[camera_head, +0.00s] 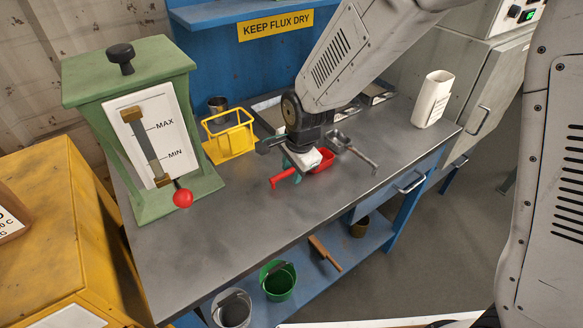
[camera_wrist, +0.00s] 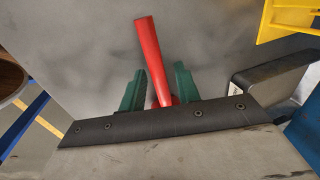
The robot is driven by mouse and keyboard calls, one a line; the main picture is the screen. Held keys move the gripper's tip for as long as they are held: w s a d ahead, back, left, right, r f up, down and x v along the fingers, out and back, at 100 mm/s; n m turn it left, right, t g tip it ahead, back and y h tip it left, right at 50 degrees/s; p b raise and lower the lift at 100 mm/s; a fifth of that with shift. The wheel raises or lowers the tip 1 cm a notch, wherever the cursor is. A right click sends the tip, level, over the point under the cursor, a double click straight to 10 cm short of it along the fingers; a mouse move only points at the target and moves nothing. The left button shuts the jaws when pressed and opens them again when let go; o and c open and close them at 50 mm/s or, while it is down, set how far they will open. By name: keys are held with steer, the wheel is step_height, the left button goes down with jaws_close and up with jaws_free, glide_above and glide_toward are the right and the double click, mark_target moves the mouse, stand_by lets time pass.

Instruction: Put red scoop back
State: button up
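The red scoop (camera_head: 281,178) lies on the grey workbench, its handle toward the lower left of the head view and its red bowl (camera_head: 325,160) partly behind my gripper. My gripper (camera_head: 297,167) points down at the scoop's handle. In the wrist view the red handle (camera_wrist: 148,50) runs up between the two green fingers of my gripper (camera_wrist: 160,84). The fingers are apart, with a visible gap between the handle and the right finger.
A grey scoop (camera_head: 352,150) lies just right of the red one. A yellow wire-frame holder (camera_head: 229,136) stands to the left, near a green dispenser (camera_head: 135,120) with a red-knobbed lever. Metal trays (camera_head: 376,93) line the back; a white container (camera_head: 432,99) stands right. The bench front is clear.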

steer(key=v, duration=1.2)
steer(key=shift+s+d+r, duration=0.1)
steer(key=shift+d+r, duration=0.05)
steer(key=s+d+r+n, duration=0.3)
steer(key=s+d+r, duration=0.15)
steer(key=d, duration=0.35)
steer(key=s+d+r+n, duration=0.2)
steer(key=s+d+r, duration=0.1)
steer(key=s+d, duration=0.3)
steer(key=s+d+r+n+g+h, duration=0.1)
steer(key=s+d+n, duration=0.5)
steer(key=s+d, duration=0.3)
steer(key=s, duration=0.3)
steer(key=shift+s+r, duration=0.2)
steer(key=shift+s, duration=0.2)
steer(key=shift+d, duration=0.1)
